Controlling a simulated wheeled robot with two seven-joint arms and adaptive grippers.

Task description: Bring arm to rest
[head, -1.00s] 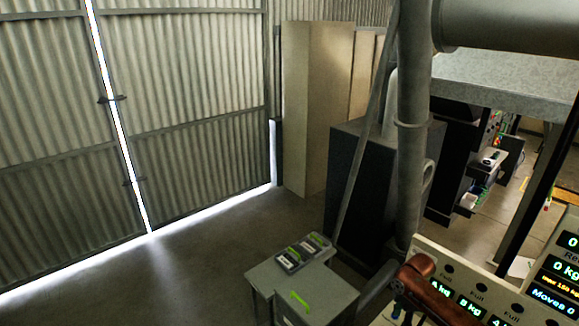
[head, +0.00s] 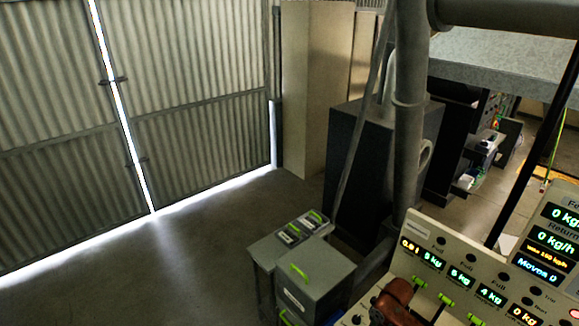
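No gripper can be made out in the head view. A reddish-brown rounded part (head: 397,297) shows at the bottom edge, in front of the control panel (head: 423,226). It may be a piece of my arm, but I cannot tell for sure. No fingers and no held thing show with it. The panel has lit number displays, small knobs and green switches.
Left of the panel stand a grey box (head: 313,281) with a green handle and a low table (head: 262,250) carrying small dark cases (head: 290,233). A vertical pipe (head: 409,110) and a dark cabinet (head: 346,150) rise behind. Open floor (head: 190,255) lies before the corrugated door (head: 60,100).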

